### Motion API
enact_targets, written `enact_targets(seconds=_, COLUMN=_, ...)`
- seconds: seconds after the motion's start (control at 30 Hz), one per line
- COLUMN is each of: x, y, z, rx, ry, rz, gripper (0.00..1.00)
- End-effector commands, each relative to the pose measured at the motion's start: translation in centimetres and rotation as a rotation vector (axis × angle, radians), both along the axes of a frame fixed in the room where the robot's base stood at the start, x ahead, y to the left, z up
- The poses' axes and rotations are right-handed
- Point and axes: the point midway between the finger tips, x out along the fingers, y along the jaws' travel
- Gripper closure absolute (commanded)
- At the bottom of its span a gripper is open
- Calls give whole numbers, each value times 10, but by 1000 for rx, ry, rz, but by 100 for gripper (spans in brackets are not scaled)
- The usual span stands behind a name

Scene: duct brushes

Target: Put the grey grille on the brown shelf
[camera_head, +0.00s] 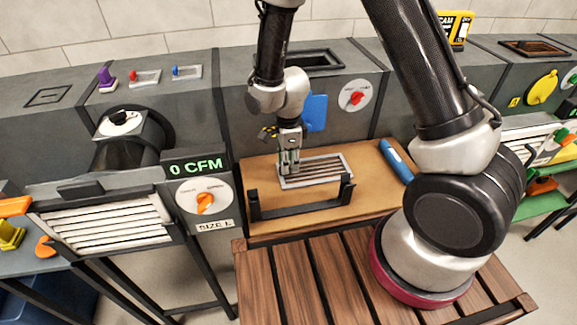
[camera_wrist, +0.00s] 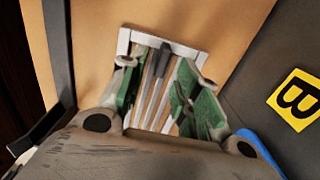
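The grey grille (camera_head: 322,172), a pale frame with several slats, appears to lie flat on the brown shelf (camera_head: 262,226), behind a black rail. My gripper (camera_head: 289,168) points down over the grille's left end. In the wrist view the grille (camera_wrist: 188,50) lies below my gripper (camera_wrist: 160,90). The green-padded fingers stand apart, with gaps on both sides of a dark upright piece, perhaps the grille's handle. The gripper looks open. The fingers and palm hide part of the grille, and I cannot tell whether they touch it.
A black rail (camera_head: 300,208) with raised ends stands along the shelf's front. A blue tool (camera_head: 396,160) lies at the shelf's right. A slatted wooden table (camera_head: 300,285) is in front. A larger louvred grille (camera_head: 110,225) and a 0 CFM display (camera_head: 195,166) are at left.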

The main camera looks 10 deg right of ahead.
Motion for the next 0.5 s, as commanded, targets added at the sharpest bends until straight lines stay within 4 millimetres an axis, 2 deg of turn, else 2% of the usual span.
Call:
enact_targets(seconds=0.1, x=1, y=1, z=29, rx=3, ry=-6, rz=0, gripper=68)
enact_targets(seconds=0.3, x=1, y=0, z=72, rx=2, ry=-4, rz=0, gripper=68)
enact_targets(seconds=0.5, x=0, y=0, z=95, rx=1, ry=-1, rz=0, gripper=68)
